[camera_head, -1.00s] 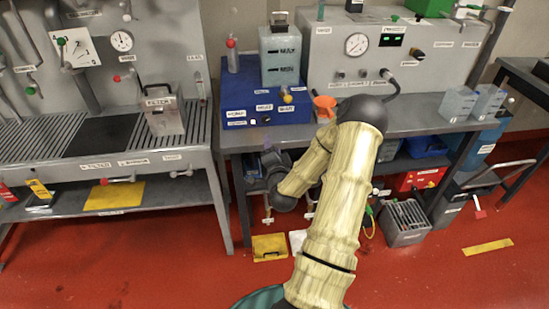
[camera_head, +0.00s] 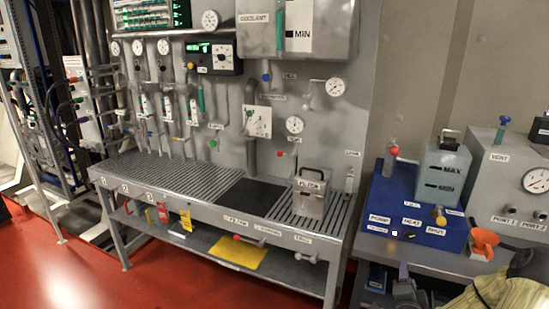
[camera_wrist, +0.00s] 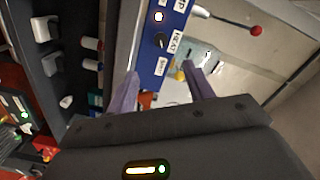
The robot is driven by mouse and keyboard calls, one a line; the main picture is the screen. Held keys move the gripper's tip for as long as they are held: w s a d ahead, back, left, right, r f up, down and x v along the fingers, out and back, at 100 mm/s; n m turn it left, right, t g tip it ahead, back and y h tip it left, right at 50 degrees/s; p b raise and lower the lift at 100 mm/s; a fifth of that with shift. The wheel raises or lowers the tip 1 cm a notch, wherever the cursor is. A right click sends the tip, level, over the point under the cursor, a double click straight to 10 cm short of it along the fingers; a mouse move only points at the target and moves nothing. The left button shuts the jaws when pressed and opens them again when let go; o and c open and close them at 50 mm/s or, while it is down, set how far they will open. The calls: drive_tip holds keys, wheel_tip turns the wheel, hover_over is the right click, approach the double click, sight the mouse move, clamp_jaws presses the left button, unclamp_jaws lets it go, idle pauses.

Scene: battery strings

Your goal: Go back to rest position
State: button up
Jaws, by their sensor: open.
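My gripper (camera_wrist: 165,88) shows in the wrist view with its two purple-grey fingers spread apart and nothing between them. Beyond the fingers, the wrist view shows the blue box (camera_wrist: 163,45) with a knob and a lit button, and a red-tipped lever. In the head view, part of my arm shows at the lower right corner, in front of the right bench. A small purple-grey part, likely my gripper (camera_head: 405,292), shows low beside that bench and is mostly cut off by the frame edge.
A grey slatted bench (camera_head: 180,178) stands left of the right bench, with a metal filter box (camera_head: 311,193) on it. The blue box (camera_head: 415,205) carries a MAX/MIN tank (camera_head: 441,180). Red floor is open at front left.

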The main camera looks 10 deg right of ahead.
drive_tip(key=w+a+r+n+g+y+p, duration=0.25)
drive_tip(key=a+n+g+y+p, duration=0.2)
drive_tip(key=a+n+y, duration=0.9)
drive_tip(key=s+a+r+n+g+h+p, duration=0.1)
drive_tip(key=s+a+r+g, duration=0.3)
drive_tip(key=s+a, duration=0.4)
drive_tip(key=s+a+r+n+g+h+p, duration=0.2)
drive_tip(key=s+a+r+n+g+h, duration=0.1)
drive_tip(key=s+a+r, duration=0.3)
drive_tip(key=shift+s+a+r+g+h+p, duration=0.3)
drive_tip(key=shift+s+a+g, duration=0.35)
drive_tip(key=shift+s+a, duration=0.4)
drive_tip(key=shift+s+d+n, duration=0.1)
drive_tip(key=shift+n, duration=0.15)
